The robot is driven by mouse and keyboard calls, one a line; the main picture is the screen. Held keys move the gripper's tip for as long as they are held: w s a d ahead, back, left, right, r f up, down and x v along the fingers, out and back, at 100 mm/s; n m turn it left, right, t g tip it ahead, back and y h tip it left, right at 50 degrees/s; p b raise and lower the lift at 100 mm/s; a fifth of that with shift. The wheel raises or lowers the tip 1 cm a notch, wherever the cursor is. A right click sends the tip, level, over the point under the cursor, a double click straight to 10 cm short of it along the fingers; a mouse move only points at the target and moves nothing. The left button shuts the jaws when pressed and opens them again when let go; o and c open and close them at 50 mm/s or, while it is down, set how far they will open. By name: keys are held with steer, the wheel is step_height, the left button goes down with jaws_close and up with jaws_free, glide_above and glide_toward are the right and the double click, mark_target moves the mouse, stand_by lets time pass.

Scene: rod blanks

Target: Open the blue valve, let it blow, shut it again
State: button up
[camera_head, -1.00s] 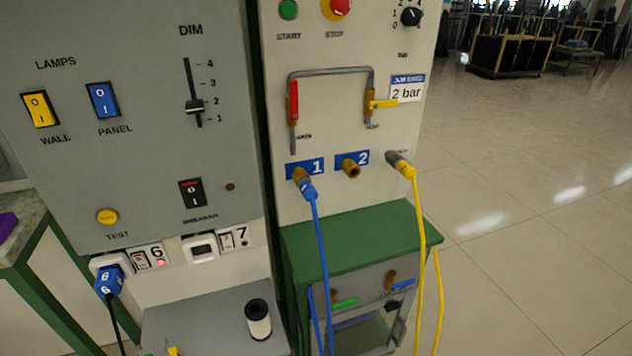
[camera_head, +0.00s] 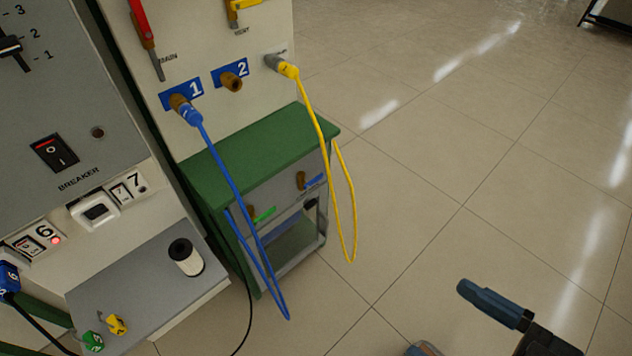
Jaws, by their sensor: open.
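The blue valve (camera_head: 313,182) has a small blue lever beside a brass fitting, on the grey front of the green-topped cabinet (camera_head: 262,143). My gripper (camera_head: 443,320) is at the bottom right, open and empty, over the floor and well apart from the cabinet. Only parts of its fingers show; one is cut off by the bottom edge.
A blue hose (camera_head: 235,195) from port 1 and a yellow hose (camera_head: 322,130) hang in loops near the cabinet front. A white spool (camera_head: 186,258) stands on the grey shelf (camera_head: 135,275) at left.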

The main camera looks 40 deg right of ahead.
steer(key=w+d+f+m+g+h+b, duration=0.1)
steer(key=w+d+f+m+b, duration=0.15)
steer(key=f+m, duration=0.55)
steer(key=w+d+f+m+g+h+b, duration=0.1)
steer(key=w+f+m+b, duration=0.2)
steer(key=f, duration=0.8)
steer(key=m+t+y+b, duration=0.2)
steer(key=m+t+b, duration=0.45)
steer(key=m, duration=1.85)
glide_toward(315, 180)
steer(key=w+r+g+b, duration=0.1)
steer(key=b, duration=0.1)
steer(key=w, duration=0.7)
steer(key=shift+b, duration=0.35)
